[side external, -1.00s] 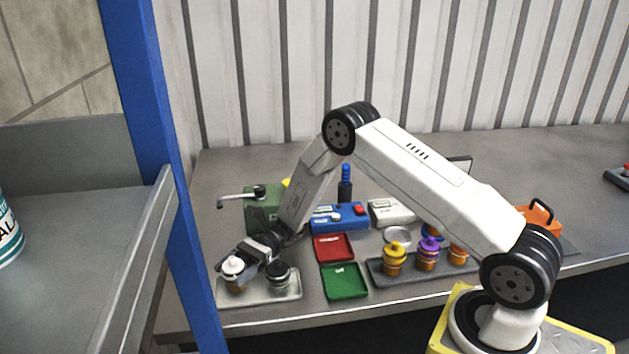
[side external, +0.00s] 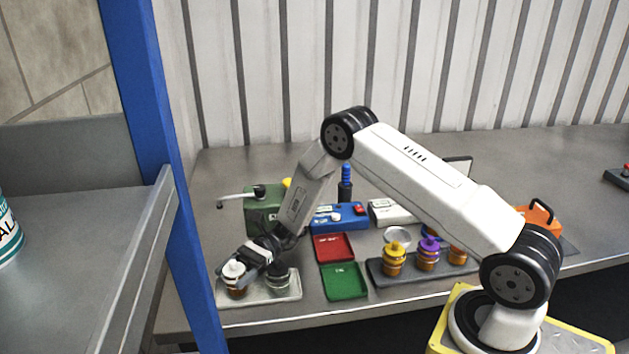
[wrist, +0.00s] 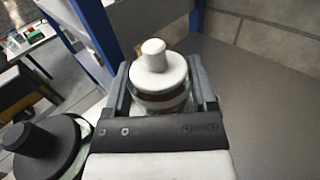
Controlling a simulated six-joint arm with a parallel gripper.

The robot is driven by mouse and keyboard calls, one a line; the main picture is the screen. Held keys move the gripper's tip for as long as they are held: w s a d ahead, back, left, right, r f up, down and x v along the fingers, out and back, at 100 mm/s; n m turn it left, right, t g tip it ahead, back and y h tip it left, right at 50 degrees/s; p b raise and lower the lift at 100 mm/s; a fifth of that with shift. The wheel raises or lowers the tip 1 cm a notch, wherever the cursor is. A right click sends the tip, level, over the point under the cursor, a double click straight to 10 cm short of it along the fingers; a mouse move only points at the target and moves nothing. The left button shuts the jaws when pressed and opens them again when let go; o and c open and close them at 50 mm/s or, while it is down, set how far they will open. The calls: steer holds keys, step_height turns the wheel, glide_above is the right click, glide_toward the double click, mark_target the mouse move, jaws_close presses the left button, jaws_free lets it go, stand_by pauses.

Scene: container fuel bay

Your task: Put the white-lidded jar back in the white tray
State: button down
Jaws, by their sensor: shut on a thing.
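The white-lidded jar (side external: 235,274) has a brown body and a white knobbed lid. It is upright at the left end of the white tray (side external: 262,298), apparently in or just above it; I cannot tell whether its base touches. My gripper (side external: 233,270) is shut on this jar. In the wrist view the white lid (wrist: 158,70) stands between the two fingers of my gripper (wrist: 162,92), which hide part of the jar's body. A black-lidded jar (side external: 277,275) stands in the tray to the right, and its lid (wrist: 40,140) shows at the lower left of the wrist view.
A red tray (side external: 333,247) and a green tray (side external: 344,281) lie to the right. A dark rack (side external: 381,278) holds jars with yellow, purple and orange lids. A green device (side external: 262,215) stands behind. A blue post (side external: 165,150) rises at the left.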

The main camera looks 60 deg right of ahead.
steer(key=shift+f, duration=0.1)
jaws_free()
step_height(320, 180, up, 8)
steer(key=shift+f, duration=0.15)
steer(key=shift+d+r+t, duration=0.1)
steer(key=shift+r+t, duration=0.2)
steer(key=m+t, duration=0.1)
steer(key=t, duration=0.1)
steer(key=d+m+t, duration=0.1)
steer(key=t, duration=0.1)
steer(key=d+m+t+h, duration=0.1)
steer(key=m, duration=0.1)
steer(key=shift+r+t, duration=0.4)
steer(key=shift+s+d+f+m+t+h, duration=0.6)
steer(key=shift+s+d+m+t+h, duration=1.05)
steer(key=shift+d+m+t+h, duration=2.75)
steer(key=s+r+n+g+y, duration=0.2)
steer(key=s+r+n+y, duration=0.1)
steer(key=s, duration=0.4)
steer(key=shift+s+d+r+n+y, duration=0.3)
steer(key=shift+d+r+n+y, duration=0.15)
steer(key=shift+r+y, duration=0.5)
